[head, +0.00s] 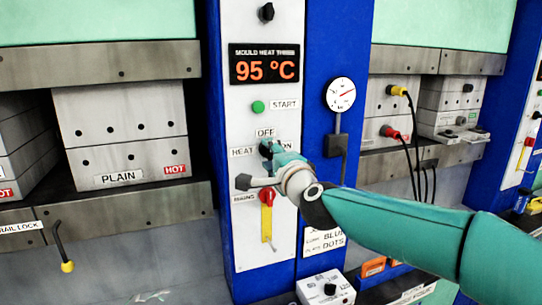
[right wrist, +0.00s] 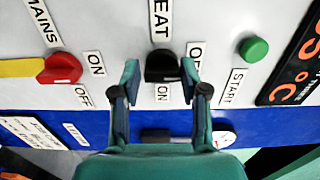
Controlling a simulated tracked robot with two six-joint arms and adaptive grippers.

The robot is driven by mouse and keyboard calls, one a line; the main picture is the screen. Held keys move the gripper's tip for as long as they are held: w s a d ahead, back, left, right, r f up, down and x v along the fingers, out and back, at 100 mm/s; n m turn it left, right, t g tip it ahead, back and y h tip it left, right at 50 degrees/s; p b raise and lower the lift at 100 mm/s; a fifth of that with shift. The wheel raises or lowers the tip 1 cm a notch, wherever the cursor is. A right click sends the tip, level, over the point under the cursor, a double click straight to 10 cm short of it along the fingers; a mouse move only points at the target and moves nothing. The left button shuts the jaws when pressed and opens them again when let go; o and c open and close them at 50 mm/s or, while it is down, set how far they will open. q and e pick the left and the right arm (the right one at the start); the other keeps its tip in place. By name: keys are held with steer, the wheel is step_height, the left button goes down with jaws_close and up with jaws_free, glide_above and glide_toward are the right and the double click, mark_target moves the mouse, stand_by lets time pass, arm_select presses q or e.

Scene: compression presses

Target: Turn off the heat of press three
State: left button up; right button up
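The press three panel (head: 240,120) carries a display (head: 264,65) marked "MOULD HEAT THREE", reading 95 °C. Below it is the black heat knob (head: 265,149), with OFF above it and ON to its right; my gripper partly covers it. In the right wrist view the heat knob (right wrist: 162,68) sits between my fingertips. My right gripper (head: 276,157) is at the knob; in the wrist view its fingers (right wrist: 160,78) are spread, with a gap on each side of the knob. I cannot clearly tell where the knob points. My left gripper is not in view.
A green start button (head: 257,107) is above the knob. The red mains switch (head: 267,197) with a yellow strip is just below my gripper. A gauge (head: 340,94) is on the blue post to the right. Hot moulds (head: 120,125) stand at the left.

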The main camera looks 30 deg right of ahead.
steer(key=o, duration=0.3)
steer(key=shift+a+f, duration=0.15)
steer(key=v, duration=1.2)
steer(key=shift+w, duration=0.1)
